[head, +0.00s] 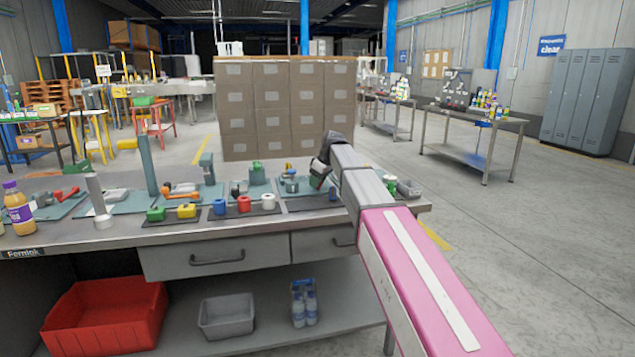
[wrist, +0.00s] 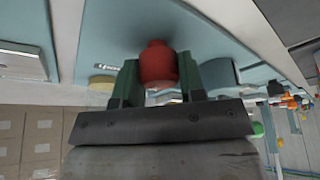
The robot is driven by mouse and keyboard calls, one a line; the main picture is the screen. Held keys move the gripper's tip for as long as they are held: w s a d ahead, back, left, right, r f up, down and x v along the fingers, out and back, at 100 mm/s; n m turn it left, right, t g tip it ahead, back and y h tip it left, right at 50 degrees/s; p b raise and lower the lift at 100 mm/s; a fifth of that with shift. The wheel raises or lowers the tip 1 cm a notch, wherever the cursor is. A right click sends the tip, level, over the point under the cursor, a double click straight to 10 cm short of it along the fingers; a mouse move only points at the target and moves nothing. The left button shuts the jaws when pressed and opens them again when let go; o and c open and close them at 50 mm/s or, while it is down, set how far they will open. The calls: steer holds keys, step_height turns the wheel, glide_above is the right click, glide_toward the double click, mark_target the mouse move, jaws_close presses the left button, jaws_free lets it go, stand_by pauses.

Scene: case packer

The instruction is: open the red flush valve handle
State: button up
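A red, rounded, knob-like handle (wrist: 159,64) stands out from a pale teal panel in the wrist view. I take it for the flush valve handle, but no label on it is readable. My gripper (wrist: 160,78) has its two green fingers on either side of this handle, with no clear gap, so it looks shut on it. In the head view my gripper (head: 322,172) is low over the right end of the bench (head: 235,232), and it hides most of what it holds.
Stacked cartons (head: 285,108) rise behind.

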steer(key=shift+c, duration=0.9)
steer(key=m+t+h, duration=0.1)
steer(key=m, duration=0.3)
steer(key=shift+m, duration=0.4)
steer(key=m, duration=0.2)
steer(key=m+t+h, duration=0.1)
steer(key=m, duration=0.1)
steer(key=shift+m+h, duration=0.3)
steer(key=m+h, duration=0.2)
steer(key=m, duration=0.2)
steer(key=shift+m+h, duration=0.6)
steer(key=shift+m, duration=1.6)
